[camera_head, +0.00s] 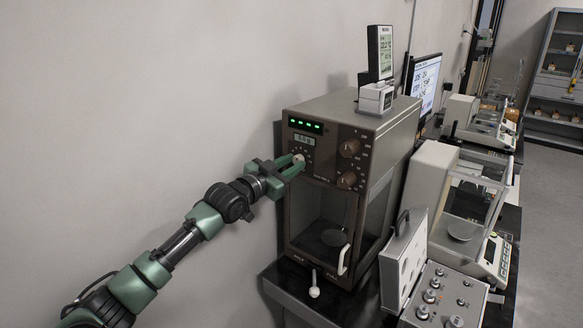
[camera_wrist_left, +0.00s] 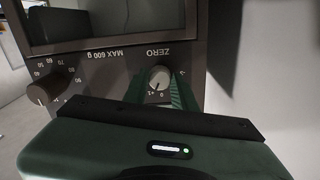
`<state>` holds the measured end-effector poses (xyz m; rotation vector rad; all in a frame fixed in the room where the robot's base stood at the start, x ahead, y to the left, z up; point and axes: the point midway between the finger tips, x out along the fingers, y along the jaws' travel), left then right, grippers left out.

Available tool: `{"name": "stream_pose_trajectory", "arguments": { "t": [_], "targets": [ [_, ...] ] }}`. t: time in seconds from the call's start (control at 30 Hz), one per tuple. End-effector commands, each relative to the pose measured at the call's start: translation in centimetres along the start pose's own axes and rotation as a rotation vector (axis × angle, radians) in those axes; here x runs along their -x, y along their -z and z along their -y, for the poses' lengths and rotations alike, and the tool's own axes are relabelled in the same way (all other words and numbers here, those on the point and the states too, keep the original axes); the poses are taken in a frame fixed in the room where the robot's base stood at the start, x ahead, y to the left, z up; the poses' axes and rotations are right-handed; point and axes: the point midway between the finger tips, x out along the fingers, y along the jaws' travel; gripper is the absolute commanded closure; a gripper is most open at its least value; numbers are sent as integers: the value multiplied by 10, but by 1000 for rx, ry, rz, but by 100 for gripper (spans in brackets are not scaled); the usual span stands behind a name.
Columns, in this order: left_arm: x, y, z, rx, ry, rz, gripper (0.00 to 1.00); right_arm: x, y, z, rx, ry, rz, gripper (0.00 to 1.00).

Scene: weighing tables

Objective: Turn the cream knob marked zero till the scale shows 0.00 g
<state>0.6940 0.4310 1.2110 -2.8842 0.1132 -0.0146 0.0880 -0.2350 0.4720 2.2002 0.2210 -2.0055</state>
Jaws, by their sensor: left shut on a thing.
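The brown scale (camera_head: 343,213) stands on the black table. Its cream zero knob (camera_head: 299,158) is on the upper left of the front panel. In the left wrist view the panel appears upside down, with the cream knob (camera_wrist_left: 160,77) under the word ZERO. My left gripper (camera_head: 294,163) reaches the panel and is shut on this knob, its green fingers on either side of it. A lit green display (camera_head: 306,125) sits at the top of the panel; its digits are too small to read. My right gripper is not in view.
Two brown knobs (camera_head: 348,148) are right of the cream knob; one brown knob (camera_wrist_left: 41,92) shows in the wrist view. A weight case (camera_head: 440,296) and a balance (camera_head: 462,206) stand to the right. The wall is close on the left.

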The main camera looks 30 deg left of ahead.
Motion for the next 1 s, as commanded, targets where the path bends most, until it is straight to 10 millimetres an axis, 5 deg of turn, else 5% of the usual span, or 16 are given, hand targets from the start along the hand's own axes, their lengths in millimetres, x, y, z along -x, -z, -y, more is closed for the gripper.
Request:
{"name": "stream_pose_trajectory", "arguments": {
  "t": [0.57, 0.6, 0.67, 1.0],
  "targets": [
    [0, 0, 0, -44, 0, 0, 100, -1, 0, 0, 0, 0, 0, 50],
    [0, 0, 0, -44, 0, 0, 68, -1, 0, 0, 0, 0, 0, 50],
    [0, 0, 0, -44, 0, 0, 52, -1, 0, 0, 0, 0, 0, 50],
    [1, 0, 0, -44, 0, 0, 52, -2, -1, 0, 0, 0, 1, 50]
  ]
}}
